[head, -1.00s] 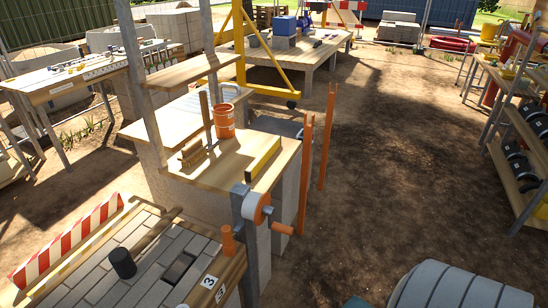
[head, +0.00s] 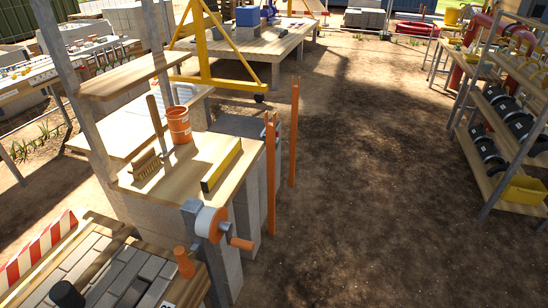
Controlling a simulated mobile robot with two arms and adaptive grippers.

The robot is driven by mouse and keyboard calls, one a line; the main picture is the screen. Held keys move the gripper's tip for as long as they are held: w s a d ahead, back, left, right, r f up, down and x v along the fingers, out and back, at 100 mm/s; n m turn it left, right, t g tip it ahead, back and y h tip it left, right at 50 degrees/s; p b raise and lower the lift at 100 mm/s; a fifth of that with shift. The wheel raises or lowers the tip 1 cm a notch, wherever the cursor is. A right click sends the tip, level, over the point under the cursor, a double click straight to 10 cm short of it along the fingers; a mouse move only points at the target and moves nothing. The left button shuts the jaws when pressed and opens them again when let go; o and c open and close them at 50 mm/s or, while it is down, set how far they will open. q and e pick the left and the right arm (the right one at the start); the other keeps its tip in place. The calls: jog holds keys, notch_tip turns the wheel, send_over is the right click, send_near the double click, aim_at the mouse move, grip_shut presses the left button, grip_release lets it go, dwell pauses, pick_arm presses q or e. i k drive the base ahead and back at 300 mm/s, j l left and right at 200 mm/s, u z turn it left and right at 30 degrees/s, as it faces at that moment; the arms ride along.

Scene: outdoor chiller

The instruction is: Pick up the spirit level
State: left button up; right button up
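The spirit level (head: 222,165) is a long yellow bar. It lies on the light wooden top of a block bench (head: 195,186), near the bench's right edge. It is in full view and nothing covers it. Neither of my grippers shows in the head view.
An orange bucket (head: 179,125) and a brush (head: 146,164) stand left of the level on the same bench. A winch with an orange handle (head: 212,223) is in front. Orange posts (head: 271,175) rise to the right. Open dirt ground (head: 370,200) lies right, before a shelf rack (head: 495,150).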

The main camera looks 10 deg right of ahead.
aim_at(207, 183)
jog(key=i+l+u, duration=0.15)
jog(key=u, duration=0.3)
jog(key=i+l+u, duration=0.1)
jog(key=u, duration=0.35)
jog(key=l+u, duration=0.45)
jog(key=i+j, duration=0.05)
